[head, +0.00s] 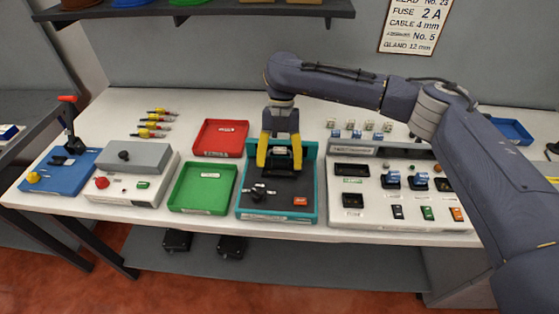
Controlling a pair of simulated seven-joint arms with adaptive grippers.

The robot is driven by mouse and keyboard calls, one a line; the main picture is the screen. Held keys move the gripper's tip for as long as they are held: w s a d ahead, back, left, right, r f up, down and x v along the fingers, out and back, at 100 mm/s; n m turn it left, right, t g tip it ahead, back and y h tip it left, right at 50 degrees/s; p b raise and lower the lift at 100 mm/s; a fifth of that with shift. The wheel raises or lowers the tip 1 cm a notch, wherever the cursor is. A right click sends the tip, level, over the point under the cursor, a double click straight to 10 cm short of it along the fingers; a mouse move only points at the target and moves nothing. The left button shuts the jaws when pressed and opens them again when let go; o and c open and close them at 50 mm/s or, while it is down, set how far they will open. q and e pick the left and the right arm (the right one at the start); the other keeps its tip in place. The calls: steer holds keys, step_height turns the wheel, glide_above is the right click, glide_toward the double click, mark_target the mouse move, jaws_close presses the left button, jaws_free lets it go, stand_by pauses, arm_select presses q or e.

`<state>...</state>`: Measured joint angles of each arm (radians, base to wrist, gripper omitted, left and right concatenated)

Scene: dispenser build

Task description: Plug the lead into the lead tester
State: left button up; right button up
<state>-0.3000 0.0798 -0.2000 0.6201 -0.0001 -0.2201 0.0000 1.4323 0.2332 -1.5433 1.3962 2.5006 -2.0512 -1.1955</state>
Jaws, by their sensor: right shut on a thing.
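My right gripper (279,164), with yellow fingers, points down over the back of a teal-edged station with a dark floor (276,212). It is shut on a dark thing (281,156), mostly hidden between the fingers; I cannot tell its shape or whether it touches the station. A black part with a pale end (258,191) lies on the station's dark floor, left of an orange-red button or label (300,201). I cannot read which unit is the lead tester. My left gripper is not in view.
A green tray (203,210) and red tray (221,120) stand left of the station. A white-grey box with a red button (102,183) and a blue lever fixture (50,182) are farther left. A white console (375,220) stands close on the right.

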steer(key=shift+f, duration=0.95)
stand_by(1.6)
steer(key=o, duration=1.3)
steer(key=shift+c, duration=0.2)
steer(key=shift+o, duration=0.3)
steer(key=shift+r, duration=0.1)
step_height(320, 180, up, 7)
stand_by(1.0)
